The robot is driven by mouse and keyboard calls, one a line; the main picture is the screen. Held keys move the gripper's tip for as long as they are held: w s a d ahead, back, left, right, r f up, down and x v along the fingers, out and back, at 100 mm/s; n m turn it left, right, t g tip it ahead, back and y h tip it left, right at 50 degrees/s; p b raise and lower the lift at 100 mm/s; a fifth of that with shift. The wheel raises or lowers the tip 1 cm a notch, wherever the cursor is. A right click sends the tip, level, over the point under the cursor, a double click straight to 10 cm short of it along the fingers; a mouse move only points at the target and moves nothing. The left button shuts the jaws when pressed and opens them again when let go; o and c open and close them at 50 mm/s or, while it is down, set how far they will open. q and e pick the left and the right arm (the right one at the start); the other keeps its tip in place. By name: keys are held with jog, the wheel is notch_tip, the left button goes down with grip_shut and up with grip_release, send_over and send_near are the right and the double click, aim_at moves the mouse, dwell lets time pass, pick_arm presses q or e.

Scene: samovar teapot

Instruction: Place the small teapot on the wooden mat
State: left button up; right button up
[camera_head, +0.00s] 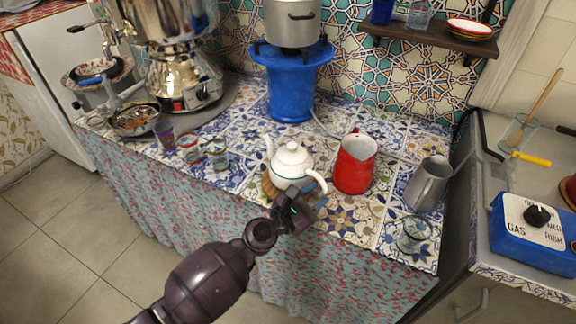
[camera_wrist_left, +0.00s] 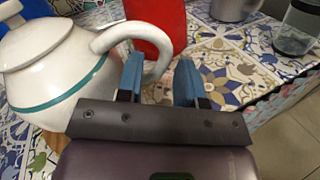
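The small white teapot (camera_head: 291,162) with a teal band stands upright on the tiled counter, its spout to the left and its handle to the right. The round wooden mat (camera_head: 267,187) shows at its lower left, and the teapot's base appears to be over it. How centred it is I cannot tell. My left gripper (camera_head: 312,191) is at the handle side. In the left wrist view the teapot (camera_wrist_left: 62,68) is at the left. The blue fingers (camera_wrist_left: 158,82) are apart, and the lower end of the handle shows between or just beyond them. My right gripper is not in view.
A red pitcher (camera_head: 355,165) stands close to the right of the handle. A grey pitcher (camera_head: 428,184) and a glass jar (camera_head: 413,233) stand farther right. Small glasses (camera_head: 217,154) stand to the left, and a blue burner stand (camera_head: 290,82) is behind.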

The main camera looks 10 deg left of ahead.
pick_arm(q)
jog(key=shift+w+d, duration=0.25)
jog(key=shift+w, duration=0.05)
grip_shut()
jog(key=shift+r, duration=0.2)
